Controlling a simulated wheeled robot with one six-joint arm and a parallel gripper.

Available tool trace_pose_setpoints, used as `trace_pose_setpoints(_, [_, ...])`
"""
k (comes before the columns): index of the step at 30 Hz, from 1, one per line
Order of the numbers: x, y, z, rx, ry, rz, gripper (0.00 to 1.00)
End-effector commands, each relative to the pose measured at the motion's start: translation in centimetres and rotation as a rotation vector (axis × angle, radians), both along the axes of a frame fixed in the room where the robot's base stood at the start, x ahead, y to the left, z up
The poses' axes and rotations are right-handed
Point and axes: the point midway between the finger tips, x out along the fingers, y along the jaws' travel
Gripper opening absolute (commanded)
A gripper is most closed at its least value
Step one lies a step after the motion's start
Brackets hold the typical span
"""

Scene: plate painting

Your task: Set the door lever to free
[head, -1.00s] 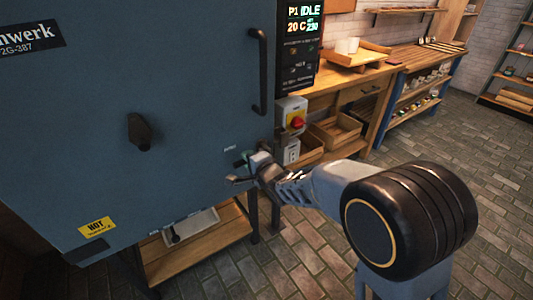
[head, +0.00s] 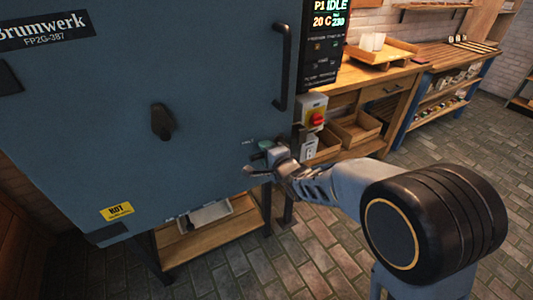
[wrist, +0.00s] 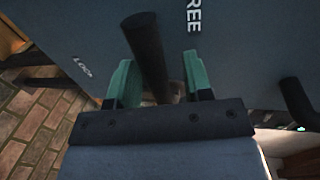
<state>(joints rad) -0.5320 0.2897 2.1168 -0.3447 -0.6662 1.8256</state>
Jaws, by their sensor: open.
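The door lever, a dark round bar (wrist: 147,50), stands between my gripper's fingers in the wrist view. My gripper (wrist: 157,82) is open, with one green finger pad on each side of the bar. Whether either pad touches the bar is unclear. The label reading "REE" (wrist: 193,16), its first letter cut off, is right of the bar, and a "LOC" label (wrist: 82,67) is to its left. In the head view my gripper (head: 262,160) is at the lower right of the blue-grey kiln door (head: 90,170); the lever is not clearly visible there.
A vertical door handle (head: 283,68) and a dark knob (head: 162,121) project from the door. A switch box with a red knob (head: 317,119) is right of the door. A wooden workbench (head: 375,92) stands behind. Brick floor lies open to the right.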

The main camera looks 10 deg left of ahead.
Motion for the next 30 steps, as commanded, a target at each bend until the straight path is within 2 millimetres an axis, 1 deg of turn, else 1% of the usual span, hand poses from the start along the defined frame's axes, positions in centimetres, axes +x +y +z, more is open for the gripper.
trace_pose_setpoints(5, [-0.1,-0.1,0.0,-0.001,0.0,0.0,0.46])
trace_pose_setpoints(8, [-0.5,-0.5,0.2,-0.002,0.0,-0.001,0.46])
trace_pose_setpoints(11, [-1.5,-1.4,0.5,-0.002,0.0,-0.001,0.46])
trace_pose_setpoints(18, [-5.1,-4.7,1.6,-0.001,-0.002,-0.001,0.46])
trace_pose_setpoints(24, [-7.7,-7.1,2.3,0.0,-0.002,-0.001,0.46])
trace_pose_setpoints(30, [-9.3,-8.6,2.6,-0.001,-0.001,0.0,0.46])
